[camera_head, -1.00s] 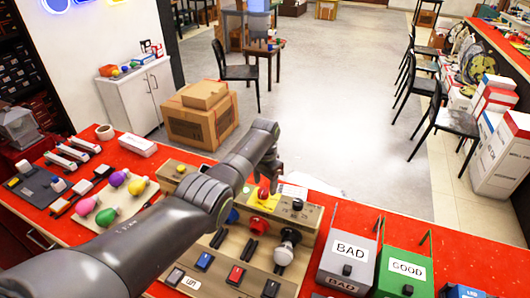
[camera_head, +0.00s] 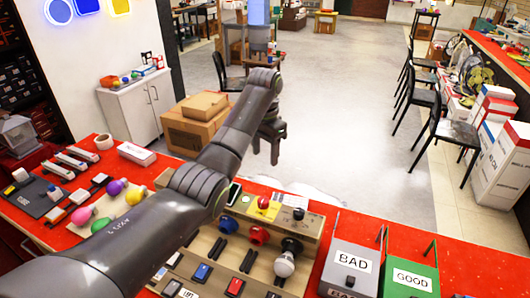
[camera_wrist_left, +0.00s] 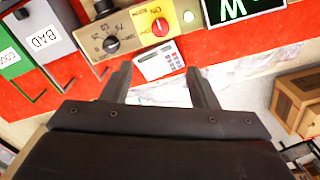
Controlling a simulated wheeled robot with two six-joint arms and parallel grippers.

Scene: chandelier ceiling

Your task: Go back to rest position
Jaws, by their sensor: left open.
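My left gripper (camera_head: 272,143) hangs in the air beyond the far edge of the red table (camera_head: 462,262), over the light floor. In the left wrist view its two fingers (camera_wrist_left: 163,86) stand apart with nothing between them. A calculator (camera_wrist_left: 160,63) on the table shows just past the fingertips. The wooden test panel (camera_head: 207,243) carries a red knob (camera_head: 263,202), a white bulb (camera_head: 285,264) and several coloured switches. My left arm reaches over part of it. My right gripper does not show in either view.
A grey BAD box (camera_head: 350,270) and a green GOOD box (camera_head: 411,278) stand at the right. Coloured bulbs, including a purple one (camera_head: 114,187), lie at the left. Cardboard boxes (camera_head: 192,130) stand on the floor beyond the table. Open floor lies ahead.

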